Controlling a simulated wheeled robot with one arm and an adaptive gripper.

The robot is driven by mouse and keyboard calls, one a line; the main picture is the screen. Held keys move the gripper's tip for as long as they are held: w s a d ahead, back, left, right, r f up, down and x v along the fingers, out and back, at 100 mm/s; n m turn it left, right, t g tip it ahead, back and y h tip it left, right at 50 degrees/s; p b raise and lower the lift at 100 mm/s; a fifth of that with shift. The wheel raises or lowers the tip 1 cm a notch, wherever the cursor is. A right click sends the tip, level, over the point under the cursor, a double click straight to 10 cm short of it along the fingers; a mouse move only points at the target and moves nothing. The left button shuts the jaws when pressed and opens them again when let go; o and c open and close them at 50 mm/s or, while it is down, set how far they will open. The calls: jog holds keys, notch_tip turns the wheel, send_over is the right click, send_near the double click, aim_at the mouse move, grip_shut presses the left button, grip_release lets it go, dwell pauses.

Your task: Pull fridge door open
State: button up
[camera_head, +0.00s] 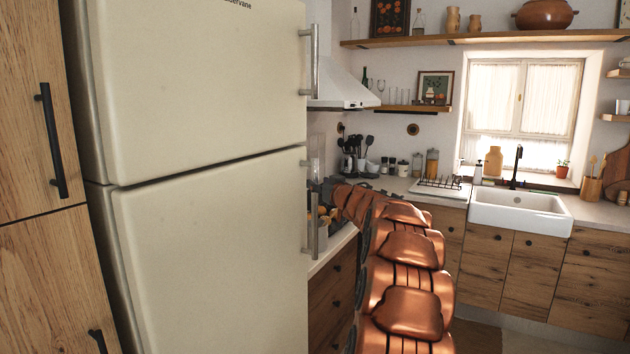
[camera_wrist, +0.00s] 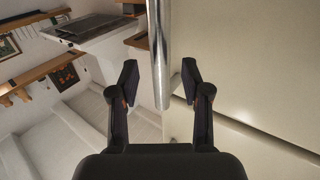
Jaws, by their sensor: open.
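The cream fridge stands at left centre in the head view, with an upper door (camera_head: 200,80) and a lower door (camera_head: 215,250), both shut. Each has a vertical metal handle on its right edge: the upper handle (camera_head: 314,65) and the lower handle (camera_head: 312,235). My copper arm reaches towards the lower handle's top; my fingers are hard to make out there. In the wrist view my gripper (camera_wrist: 160,82) is open, and a metal handle (camera_wrist: 158,40) runs between its fingertips. Its free end is near the seam between the doors. I cannot see finger contact.
A wooden cabinet (camera_head: 35,120) stands close against the fridge's left side. Wooden drawers (camera_head: 330,295) and a counter lie behind my arm. A white sink (camera_head: 520,212) is under the window, with wooden cupboards (camera_head: 520,270) below. A range hood (camera_head: 342,90) hangs right of the fridge.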

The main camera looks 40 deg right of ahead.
jog(key=shift+p+x, duration=0.45)
jog(key=shift+x, duration=1.3)
jog(key=shift+c, duration=0.4)
grip_shut()
